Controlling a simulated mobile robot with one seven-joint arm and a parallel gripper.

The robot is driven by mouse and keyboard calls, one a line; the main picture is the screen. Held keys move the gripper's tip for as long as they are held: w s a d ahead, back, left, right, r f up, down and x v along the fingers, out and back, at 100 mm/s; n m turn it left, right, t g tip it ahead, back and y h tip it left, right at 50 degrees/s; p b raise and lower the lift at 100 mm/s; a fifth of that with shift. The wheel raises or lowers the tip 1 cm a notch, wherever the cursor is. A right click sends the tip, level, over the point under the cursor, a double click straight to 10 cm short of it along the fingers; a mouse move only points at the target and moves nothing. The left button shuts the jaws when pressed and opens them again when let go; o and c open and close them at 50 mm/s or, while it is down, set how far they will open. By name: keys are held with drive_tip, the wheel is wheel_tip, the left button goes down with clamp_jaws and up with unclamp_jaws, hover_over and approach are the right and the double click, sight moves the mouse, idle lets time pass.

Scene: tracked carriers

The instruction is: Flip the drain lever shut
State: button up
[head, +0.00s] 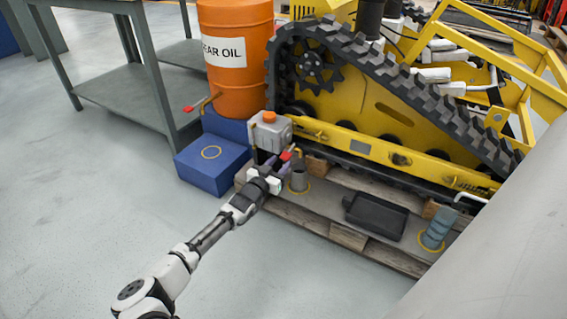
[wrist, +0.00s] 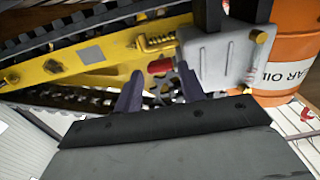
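A small red-tipped lever (head: 285,156) sits at the lower front of a grey tank (head: 270,132) with an orange cap, beside the yellow tracked machine. In the wrist view, the red tip (wrist: 160,66) shows beyond and between my fingertips. My gripper (head: 277,165) is close in front of the grey tank, its fingers spread apart and empty. I cannot tell whether a finger touches the lever. A second red handle (head: 188,108) is on the tap of the orange gear oil barrel (head: 235,70). My gripper partly hides the tank's lower front in the head view.
A grey cylindrical cup (head: 299,181), a black pan (head: 376,216) and a blue-grey canister (head: 438,228) stand on the wooden pallet (head: 330,222). A blue step block (head: 212,165) is left of the tank. The track (head: 420,95) rises behind. The floor at front left is clear.

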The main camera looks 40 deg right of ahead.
sight(283, 159)
drive_tip(key=shift+b+x, duration=0.4)
drive_tip(key=shift+x, duration=1.25)
drive_tip(key=shift+c, duration=0.4)
drive_tip(key=shift+r, duration=0.1)
clamp_jaws()
